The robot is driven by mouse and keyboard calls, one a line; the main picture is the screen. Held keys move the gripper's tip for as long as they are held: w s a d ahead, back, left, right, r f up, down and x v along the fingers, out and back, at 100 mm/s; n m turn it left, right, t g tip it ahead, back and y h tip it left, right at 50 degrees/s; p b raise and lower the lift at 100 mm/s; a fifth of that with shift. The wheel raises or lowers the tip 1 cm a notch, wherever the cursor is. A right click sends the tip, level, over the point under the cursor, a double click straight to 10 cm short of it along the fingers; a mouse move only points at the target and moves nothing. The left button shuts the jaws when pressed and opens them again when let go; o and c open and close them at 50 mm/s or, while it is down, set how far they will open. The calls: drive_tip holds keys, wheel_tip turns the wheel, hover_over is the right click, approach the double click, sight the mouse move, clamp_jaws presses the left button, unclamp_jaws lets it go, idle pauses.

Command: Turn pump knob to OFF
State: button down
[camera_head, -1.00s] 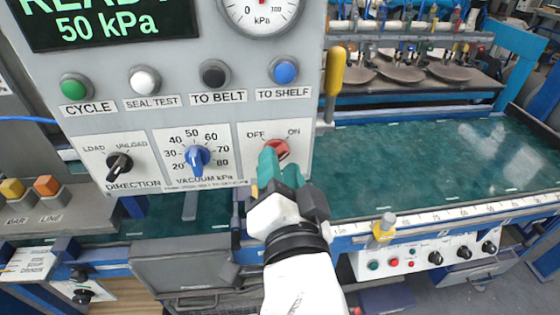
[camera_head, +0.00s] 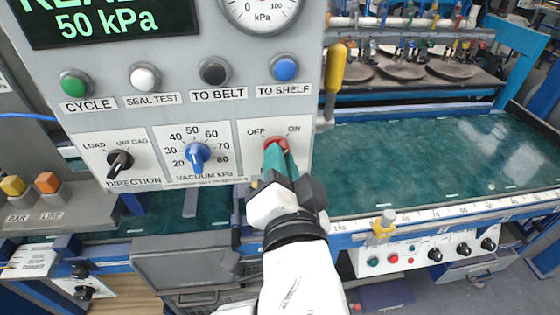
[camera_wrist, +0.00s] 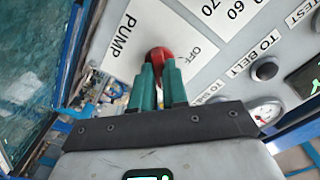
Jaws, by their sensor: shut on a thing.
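The red pump knob (camera_head: 276,144) is on the white plate (camera_head: 248,132) at the lower right of the grey control panel, below the words OFF and ON. The wrist view shows the red knob (camera_wrist: 159,55) just past the fingertips, with the word PUMP to its left and OFF to its right. My gripper (camera_head: 279,157) reaches up to the knob from below, and its green fingers are shut on it. In the wrist view the fingertips (camera_wrist: 158,68) touch the knob's near side. The fingers hide part of the knob, so its pointing direction is unclear.
The blue vacuum knob (camera_head: 197,156) and black direction knob (camera_head: 119,161) sit to the left on the same panel. A yellow handle (camera_head: 335,70) stands at the panel's right edge. A green belt (camera_head: 420,160) lies to the right.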

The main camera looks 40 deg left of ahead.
drive_tip(key=shift+n, duration=0.3)
drive_tip(key=n+p, duration=0.5)
drive_tip(key=n, duration=1.2)
drive_tip(key=shift+f, duration=0.1)
drive_tip(key=shift+s+n, duration=0.1)
drive_tip(key=shift+n, duration=0.2)
idle(0.4)
drive_tip(key=c, duration=1.1)
unclamp_jaws()
drive_tip(key=shift+c, duration=0.2)
drive_tip(key=b+v, duration=0.2)
drive_tip(key=v, duration=0.8)
drive_tip(key=shift+s+d, duration=0.2)
drive_tip(key=shift+s, duration=0.1)
